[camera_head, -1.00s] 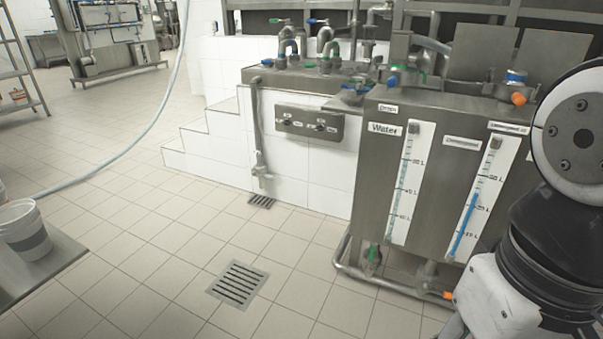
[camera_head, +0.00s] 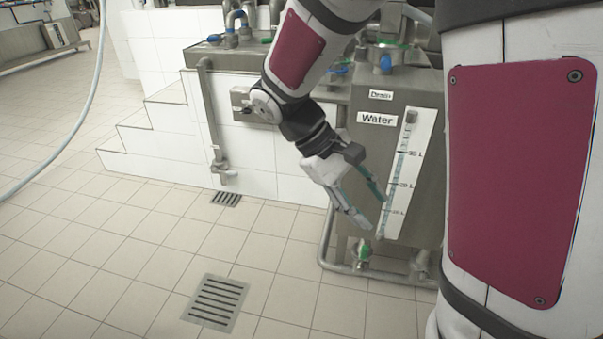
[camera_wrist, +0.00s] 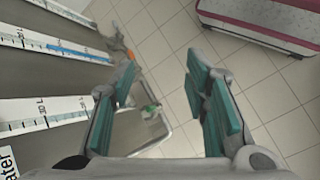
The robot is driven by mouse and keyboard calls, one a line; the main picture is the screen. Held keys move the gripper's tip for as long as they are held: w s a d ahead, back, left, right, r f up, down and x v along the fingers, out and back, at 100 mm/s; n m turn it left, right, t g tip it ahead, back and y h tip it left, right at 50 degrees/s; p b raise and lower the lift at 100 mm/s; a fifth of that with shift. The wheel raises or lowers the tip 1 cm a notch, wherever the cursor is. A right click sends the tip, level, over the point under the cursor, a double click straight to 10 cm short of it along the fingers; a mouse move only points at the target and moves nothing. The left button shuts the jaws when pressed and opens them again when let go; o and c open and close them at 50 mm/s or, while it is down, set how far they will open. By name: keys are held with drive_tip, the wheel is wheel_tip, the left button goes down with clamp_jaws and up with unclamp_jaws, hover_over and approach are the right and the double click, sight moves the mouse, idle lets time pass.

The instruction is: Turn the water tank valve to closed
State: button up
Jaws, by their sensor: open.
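The water tank (camera_head: 352,175) is a grey metal box with a "Water" label and a level gauge (camera_head: 409,160). A green-handled valve (camera_head: 363,252) sits low on its front pipe; it also shows in the wrist view (camera_wrist: 150,108), between the fingers and nearer the left one. Its exact handle angle is too small to tell. My gripper (camera_head: 374,212) is open and empty, pointing down in front of the tank, a little above the valve in the picture. In the wrist view my gripper (camera_wrist: 162,68) has its teal-padded fingers wide apart.
A metal pipe (camera_head: 330,225) runs around the tank's foot. An orange-handled valve (camera_wrist: 130,55) lies beyond the green one. Blue-handled fittings (camera_head: 385,63) sit on top. A floor drain (camera_head: 216,302) lies in clear tiled floor at the left.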

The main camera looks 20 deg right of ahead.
sight(362, 253)
drive_tip(key=w+d+f+n+t+h, duration=0.1)
drive_tip(key=w+f+n+h, duration=0.4)
drive_tip(key=f, duration=0.5)
drive_tip(key=w+d+f+n+t+h, duration=0.1)
drive_tip(key=w+f+n+h, duration=0.15)
drive_tip(key=w+f, duration=0.7)
wheel_tip(362, 253, down, 25)
drive_tip(key=s+d+n+t+h, duration=0.2)
drive_tip(key=d+n+t+h, duration=0.1)
drive_tip(key=n+t, duration=0.75)
drive_tip(key=shift+n+g+y, duration=0.25)
drive_tip(key=shift+n+g, duration=0.25)
drive_tip(key=shift+g, duration=0.05)
drive_tip(key=b+x, duration=0.2)
drive_tip(key=x, duration=1.1)
drive_tip(key=shift+w+d+r+b, duration=0.15)
drive_tip(key=shift+w+d+b, duration=0.05)
drive_tip(key=shift+d+b, duration=0.1)
clamp_jaws()
